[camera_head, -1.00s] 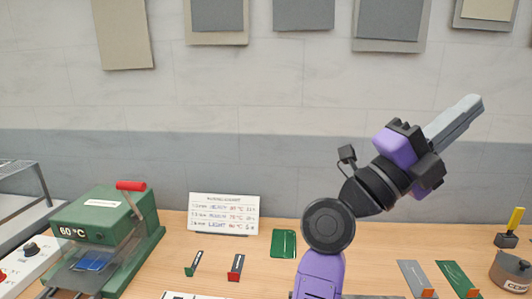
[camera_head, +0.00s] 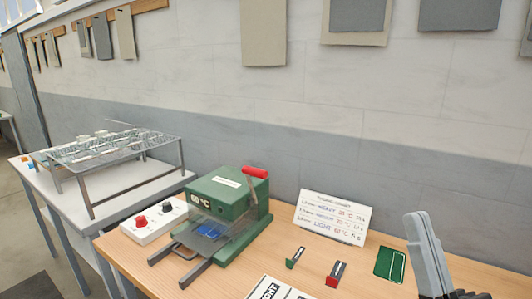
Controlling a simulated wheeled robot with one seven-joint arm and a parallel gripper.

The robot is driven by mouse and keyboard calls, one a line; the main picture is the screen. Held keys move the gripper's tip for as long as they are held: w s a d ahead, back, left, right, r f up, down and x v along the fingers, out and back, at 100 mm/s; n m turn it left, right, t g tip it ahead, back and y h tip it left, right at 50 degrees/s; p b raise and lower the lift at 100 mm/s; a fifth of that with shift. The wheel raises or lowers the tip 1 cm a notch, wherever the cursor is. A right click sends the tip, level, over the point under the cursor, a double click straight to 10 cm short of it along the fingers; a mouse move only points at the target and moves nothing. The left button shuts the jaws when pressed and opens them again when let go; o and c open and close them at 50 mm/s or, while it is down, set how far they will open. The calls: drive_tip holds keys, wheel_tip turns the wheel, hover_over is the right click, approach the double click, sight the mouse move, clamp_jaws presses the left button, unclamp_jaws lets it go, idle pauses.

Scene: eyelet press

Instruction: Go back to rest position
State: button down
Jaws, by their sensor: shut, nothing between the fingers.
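My gripper (camera_head: 428,250) shows at the lower right of the head view. Its grey fingers point up and lie together, with nothing between them. It is raised in front of the wooden table and hides part of the table's right side. The rest of my arm is mostly out of the picture.
A green press (camera_head: 228,205) with a red handle stands on the wooden table (camera_head: 135,268), beside a white control box (camera_head: 153,221). A sign (camera_head: 331,218), two small stands and a green card (camera_head: 390,264) are on the right. A wire rack (camera_head: 105,150) stands on the left table.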

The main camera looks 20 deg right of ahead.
drive_tip(key=s+a+f+n+g+y, duration=0.1)
drive_tip(key=s+a+f+g, duration=0.2)
drive_tip(key=f, duration=0.5)
drive_tip(key=s+a+f+g+y, duration=0.2)
drive_tip(key=s+f+g, duration=0.15)
drive_tip(key=f, duration=0.45)
drive_tip(key=s+a+f+n+g+y, duration=0.1)
drive_tip(key=s+a+f+g, duration=0.25)
drive_tip(key=f, duration=0.45)
drive_tip(key=s+a+f+m+g, duration=0.1)
drive_tip(key=s+f+g, duration=0.1)
drive_tip(key=s+f, duration=0.4)
drive_tip(key=s, duration=0.4)
drive_tip(key=shift+g+h, duration=0.3)
drive_tip(key=shift+g, duration=0.1)
